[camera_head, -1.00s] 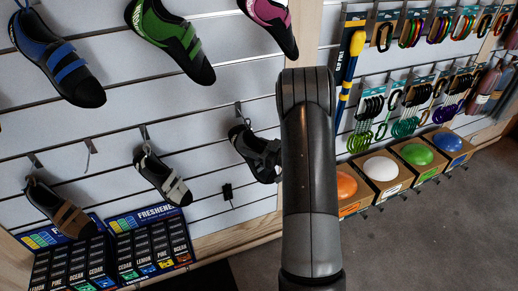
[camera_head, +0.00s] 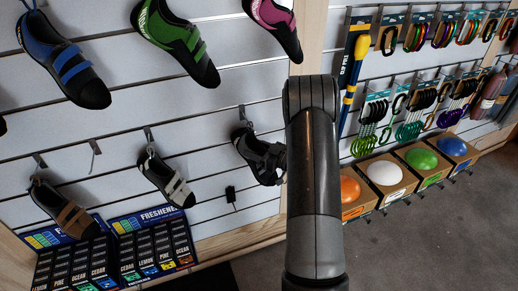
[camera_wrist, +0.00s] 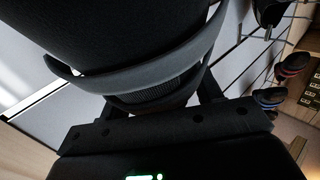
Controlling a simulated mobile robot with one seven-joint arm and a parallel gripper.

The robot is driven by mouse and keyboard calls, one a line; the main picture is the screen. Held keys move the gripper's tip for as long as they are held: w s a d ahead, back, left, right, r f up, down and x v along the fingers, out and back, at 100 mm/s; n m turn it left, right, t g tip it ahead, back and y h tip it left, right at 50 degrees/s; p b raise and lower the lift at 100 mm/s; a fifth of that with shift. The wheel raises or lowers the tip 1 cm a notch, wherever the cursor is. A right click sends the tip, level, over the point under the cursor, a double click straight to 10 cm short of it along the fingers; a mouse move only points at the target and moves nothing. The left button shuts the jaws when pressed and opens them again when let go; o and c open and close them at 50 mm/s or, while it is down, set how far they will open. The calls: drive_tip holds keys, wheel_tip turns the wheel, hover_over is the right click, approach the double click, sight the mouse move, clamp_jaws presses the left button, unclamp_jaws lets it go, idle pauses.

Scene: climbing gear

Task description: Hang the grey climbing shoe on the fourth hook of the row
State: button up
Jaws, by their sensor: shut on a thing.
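In the wrist view, a black shoe with a grey strap (camera_wrist: 150,88) fills the top middle, very close. My gripper (camera_wrist: 160,104) is shut on it; the fingertips are largely hidden by the shoe. In the head view my arm hides the gripper. The lower row there holds a brown shoe (camera_head: 62,212), a bare hook (camera_head: 93,150), a light grey and black shoe (camera_head: 168,182) and a dark shoe with grey straps (camera_head: 260,155) by a hook (camera_head: 241,113). My arm is close to this dark shoe's right side. I cannot tell whether it is the held one.
Blue (camera_head: 72,62), green (camera_head: 178,42) and pink (camera_head: 276,22) shoes hang above. Freshener boxes (camera_head: 155,245) stand below. Right of a wooden post are carabiners (camera_head: 412,115) and boxed colored domes (camera_head: 385,172). Floor (camera_head: 420,240) at lower right is clear.

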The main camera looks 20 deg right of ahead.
drive_tip(key=o, duration=1.2)
